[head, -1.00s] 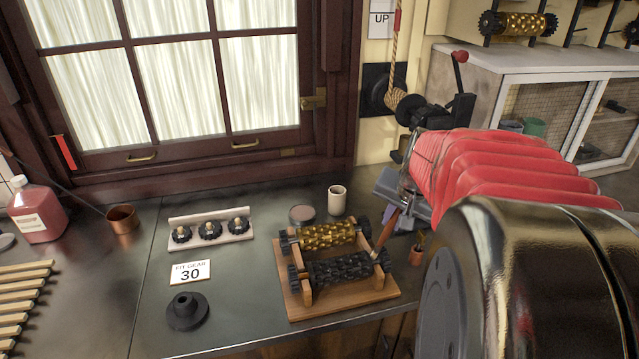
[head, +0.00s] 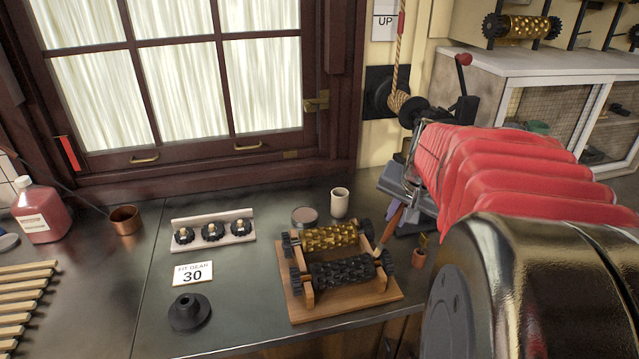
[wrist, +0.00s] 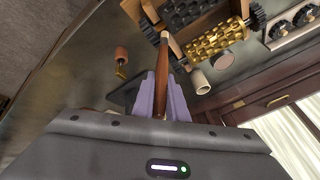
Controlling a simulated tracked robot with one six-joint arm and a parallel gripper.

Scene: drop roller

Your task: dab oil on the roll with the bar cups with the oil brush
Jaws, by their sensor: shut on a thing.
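My gripper (head: 402,214) has purple fingers shut on the wooden handle of the oil brush (head: 393,228). In the wrist view the brush (wrist: 160,95) runs out from between the fingers (wrist: 162,80), its pale tip toward the rolls. Two rolls lie in a wooden stand (head: 350,307): a brass roll (head: 330,238) behind and a dark roll (head: 342,272) in front. The dark roll's cups look elongated; the brass roll's look rounder. In the head view the brush tip is by the rolls' right ends, beside the gears; whether it touches is unclear.
A pale cup (head: 340,203) and a round tin (head: 304,216) stand behind the stand. A gear rack (head: 213,230), a number card (head: 193,274) and a dark flanged piece (head: 189,313) are at left.

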